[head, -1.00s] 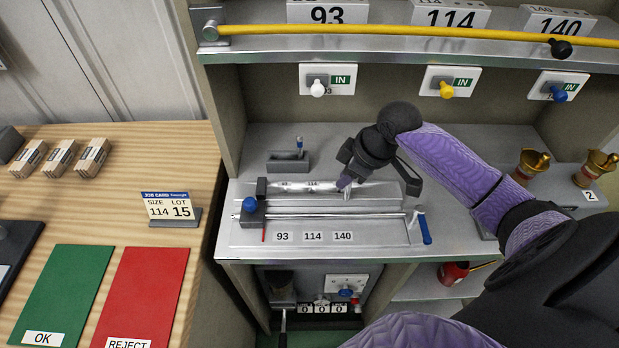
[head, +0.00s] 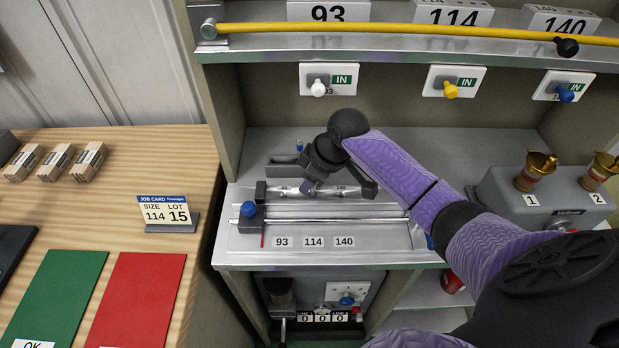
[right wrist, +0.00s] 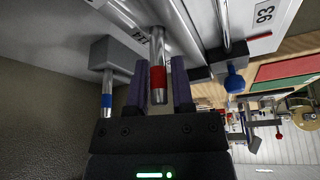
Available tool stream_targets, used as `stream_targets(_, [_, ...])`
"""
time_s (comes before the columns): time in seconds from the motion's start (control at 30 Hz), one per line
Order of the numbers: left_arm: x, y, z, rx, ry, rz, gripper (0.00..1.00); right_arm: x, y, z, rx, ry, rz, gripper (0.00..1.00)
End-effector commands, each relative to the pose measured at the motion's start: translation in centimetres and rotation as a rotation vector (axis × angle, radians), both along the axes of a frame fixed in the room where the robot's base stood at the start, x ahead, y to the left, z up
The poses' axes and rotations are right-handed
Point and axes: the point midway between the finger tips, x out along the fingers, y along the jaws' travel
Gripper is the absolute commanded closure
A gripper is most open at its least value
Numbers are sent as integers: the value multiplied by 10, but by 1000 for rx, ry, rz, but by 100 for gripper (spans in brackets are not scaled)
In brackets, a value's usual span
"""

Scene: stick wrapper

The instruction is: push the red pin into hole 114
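The red pin (right wrist: 158,77), a silver pin with a red band, stands between the two fingers of my right gripper (right wrist: 160,82) in the right wrist view. The left gripper is not in view.
A grey block (head: 283,168) behind the bar holds a blue-banded pin (head: 300,146). A rod with a blue knob (head: 249,209) lies in front, above the 93, 114 and 140 labels (head: 313,242). A job card (head: 167,213) reads size 114, lot 15.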

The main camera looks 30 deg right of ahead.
Motion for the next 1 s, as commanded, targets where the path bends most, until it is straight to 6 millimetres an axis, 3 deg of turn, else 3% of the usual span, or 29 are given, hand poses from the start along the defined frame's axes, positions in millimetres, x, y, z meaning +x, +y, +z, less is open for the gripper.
stream_targets(0.03, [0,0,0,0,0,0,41,0,0,0,0,0,0,58])
stream_targets(0.1, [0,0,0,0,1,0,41,0,0,0,0,0,0,47])
stream_targets(0.4, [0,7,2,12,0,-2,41,0,-1,4,0,-1,0,47])
stream_targets(0.8, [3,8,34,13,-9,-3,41,-31,-23,97,-2,-3,1,47])
stream_targets(1.0, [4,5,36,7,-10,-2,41,-38,-27,113,1,0,1,47])
